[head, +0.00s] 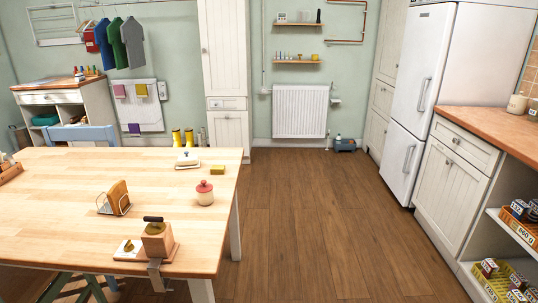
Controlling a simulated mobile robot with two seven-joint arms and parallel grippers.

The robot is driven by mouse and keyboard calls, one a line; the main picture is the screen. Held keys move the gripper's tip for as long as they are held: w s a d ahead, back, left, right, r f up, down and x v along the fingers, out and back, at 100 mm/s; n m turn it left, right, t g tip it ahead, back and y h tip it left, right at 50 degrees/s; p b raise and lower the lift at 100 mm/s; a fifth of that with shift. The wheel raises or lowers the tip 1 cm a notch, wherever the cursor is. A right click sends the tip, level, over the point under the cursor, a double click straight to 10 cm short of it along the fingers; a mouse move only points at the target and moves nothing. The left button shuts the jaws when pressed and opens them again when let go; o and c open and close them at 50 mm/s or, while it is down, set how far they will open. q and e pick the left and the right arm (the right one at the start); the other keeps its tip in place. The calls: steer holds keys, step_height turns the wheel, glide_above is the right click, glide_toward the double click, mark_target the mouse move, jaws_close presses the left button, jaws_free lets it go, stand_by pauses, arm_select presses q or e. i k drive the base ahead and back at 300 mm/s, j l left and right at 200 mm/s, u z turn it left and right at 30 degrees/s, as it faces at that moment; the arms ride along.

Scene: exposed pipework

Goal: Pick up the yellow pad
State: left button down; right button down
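A flat yellow pad (141,90) hangs on a white panel (150,115) on the far left wall, beside a pink pad (119,91) and above a purple pad (134,128). A small yellow block (217,170) lies near the right edge of the wooden table; I cannot tell what it is. Neither of my grippers is in view.
The wooden table (70,210) fills the left foreground, with a red-lidded jar (205,193), a toast rack (115,199) and a wooden grinder (157,240). A blue chair (82,133) stands behind it. The wooden floor (320,220) is clear up to the fridge (415,100) and radiator (300,111).

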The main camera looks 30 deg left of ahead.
mark_target(214, 169)
steer(key=u, duration=1.2)
